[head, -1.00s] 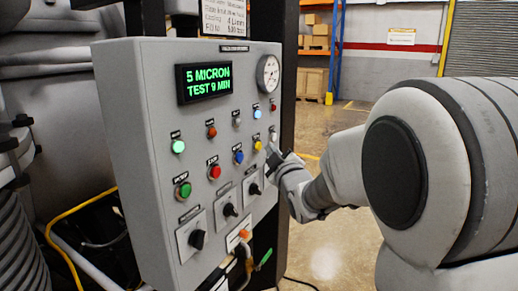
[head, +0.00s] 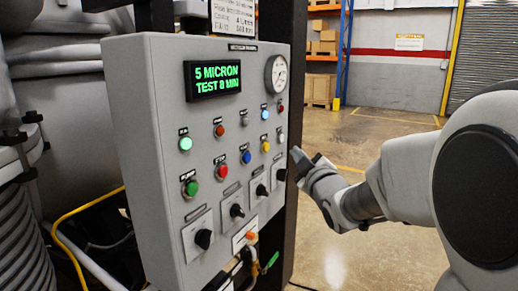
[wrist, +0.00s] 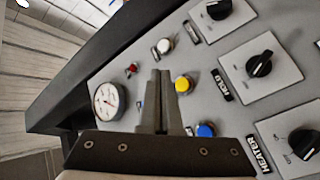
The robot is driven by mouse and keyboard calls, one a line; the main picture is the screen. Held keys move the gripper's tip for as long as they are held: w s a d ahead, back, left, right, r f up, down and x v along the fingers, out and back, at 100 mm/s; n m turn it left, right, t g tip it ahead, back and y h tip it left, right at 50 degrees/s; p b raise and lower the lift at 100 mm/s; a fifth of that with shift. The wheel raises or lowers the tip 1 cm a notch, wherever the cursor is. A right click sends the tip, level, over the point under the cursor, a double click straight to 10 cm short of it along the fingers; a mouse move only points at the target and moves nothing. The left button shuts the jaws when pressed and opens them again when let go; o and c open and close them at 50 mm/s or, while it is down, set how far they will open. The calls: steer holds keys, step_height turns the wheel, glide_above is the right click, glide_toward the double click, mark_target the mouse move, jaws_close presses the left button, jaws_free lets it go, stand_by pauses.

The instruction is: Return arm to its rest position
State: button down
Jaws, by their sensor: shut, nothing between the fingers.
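My gripper (head: 300,158) is at the right edge of the grey control panel in the head view, apart from its face. In the wrist view my gripper (wrist: 159,76) has its two fingers together, shut and empty, with panel buttons behind them. The control panel (head: 160,130) carries a green display (head: 214,79) reading "5 MICRON TEST 8 MIN". It has lit buttons, black rotary knobs and a round gauge (head: 276,73), which also shows in the wrist view (wrist: 108,103). A yellow button (wrist: 184,85) and a blue button (wrist: 206,130) lie near the fingers in that view.
A dark post (head: 295,200) stands behind the panel's right edge. A yellow hose (head: 70,262) and ribbed pipe (head: 18,230) are at lower left. Open floor (head: 330,255) lies right of the panel. Shelving with boxes (head: 322,60) stands far back.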

stand_by(0.3)
steer(key=s+m+g+h+p, duration=0.2)
steer(key=s+m+g+p, duration=0.9)
steer(key=s, duration=2.2)
steer(key=shift+s+a+g+h+p, duration=0.3)
steer(key=shift+a+g+p, duration=0.15)
steer(key=shift+g, duration=0.55)
steer(key=shift+a, duration=0.1)
